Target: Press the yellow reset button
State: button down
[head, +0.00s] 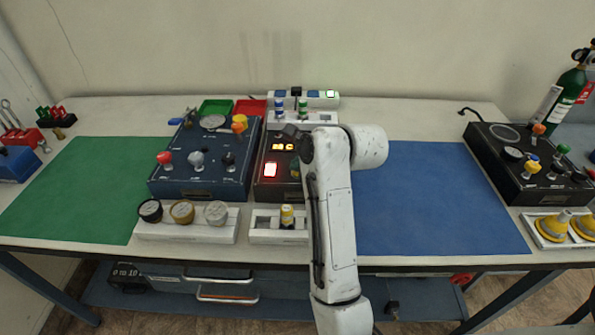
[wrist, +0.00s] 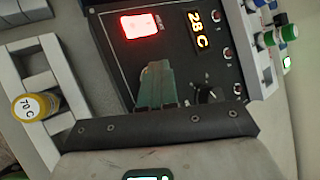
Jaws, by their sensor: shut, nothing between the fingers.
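A dark control box (head: 270,190) stands left of my arm in the head view, with a lit red square (head: 270,170) and an orange display.
A yellow-topped cylinder marked 70 C (wrist: 27,107) sits in a white rack (head: 262,236). A blue panel (head: 180,180) with several knobs stands left. The blue mat (head: 430,200) and green mat (head: 75,190) are clear. Another black box (head: 510,185) stands far right.

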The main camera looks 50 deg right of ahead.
jog(key=shift+r, duration=0.1)
jog(key=shift+r+p, duration=0.7)
jog(key=shift+p, duration=0.05)
notch_tip(320, 180, up, 5)
jog(key=p, duration=0.4)
dwell(1.1)
